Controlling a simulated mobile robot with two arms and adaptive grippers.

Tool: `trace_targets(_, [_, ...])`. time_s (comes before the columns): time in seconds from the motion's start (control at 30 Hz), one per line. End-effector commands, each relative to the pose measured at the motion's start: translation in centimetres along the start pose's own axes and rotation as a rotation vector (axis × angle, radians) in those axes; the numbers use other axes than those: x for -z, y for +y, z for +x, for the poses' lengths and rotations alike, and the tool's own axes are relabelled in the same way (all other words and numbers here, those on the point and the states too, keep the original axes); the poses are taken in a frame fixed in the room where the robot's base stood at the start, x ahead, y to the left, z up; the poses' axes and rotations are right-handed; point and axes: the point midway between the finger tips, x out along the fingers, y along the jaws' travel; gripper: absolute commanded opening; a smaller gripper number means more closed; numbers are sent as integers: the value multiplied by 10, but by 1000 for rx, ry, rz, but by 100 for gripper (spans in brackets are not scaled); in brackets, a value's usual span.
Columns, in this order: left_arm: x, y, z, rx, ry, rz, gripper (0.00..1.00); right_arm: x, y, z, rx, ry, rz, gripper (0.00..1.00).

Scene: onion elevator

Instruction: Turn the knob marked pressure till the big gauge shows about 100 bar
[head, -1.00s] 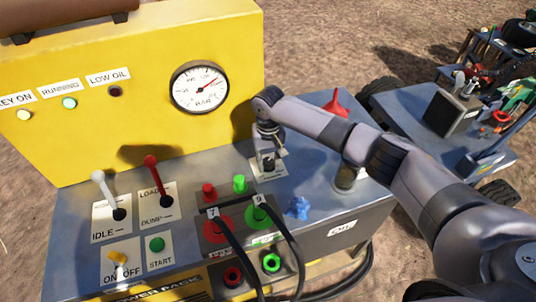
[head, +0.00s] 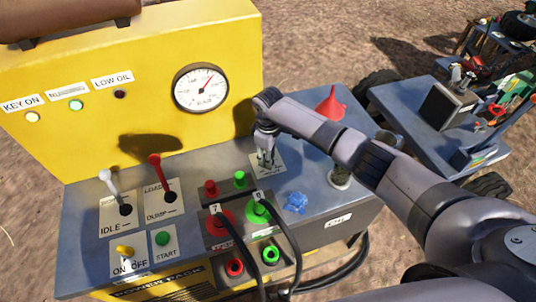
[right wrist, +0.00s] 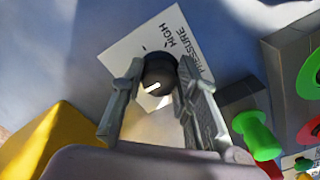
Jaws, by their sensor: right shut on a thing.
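The black pressure knob (right wrist: 160,72) with a white pointer line sits on a white plate (right wrist: 135,42) lettered HIGH and PRESSURE in the right wrist view. My right gripper (right wrist: 161,76) is shut on the knob, one finger on each side. In the head view the right gripper (head: 266,160) points down at the deck and its fingers hide the knob. The big round gauge (head: 192,97) is on the yellow panel; its red needle points up and to the right. Its numbers are too small to read surely. My left gripper is not in view.
A white-handled lever (head: 113,187) and a red-handled lever (head: 157,177) stand left on the deck. Green and red couplings with black hoses (head: 283,228) are in front of the gripper. A blue crumpled thing (head: 295,203) and a red funnel (head: 331,105) lie right.

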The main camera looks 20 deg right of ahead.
Motion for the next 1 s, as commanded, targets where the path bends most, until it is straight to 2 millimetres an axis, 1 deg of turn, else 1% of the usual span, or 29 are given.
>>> trace_targets(0.3, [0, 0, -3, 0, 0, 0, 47, 1, 1, 0, -1, 2, -299, 1])
trace_targets(0.7, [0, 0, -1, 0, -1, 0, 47, 2, 3, 0, -1, 3, -675, 1])
trace_targets(1.0, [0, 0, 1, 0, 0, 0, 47, 3, 3, -1, -2, 3, -906, 1])
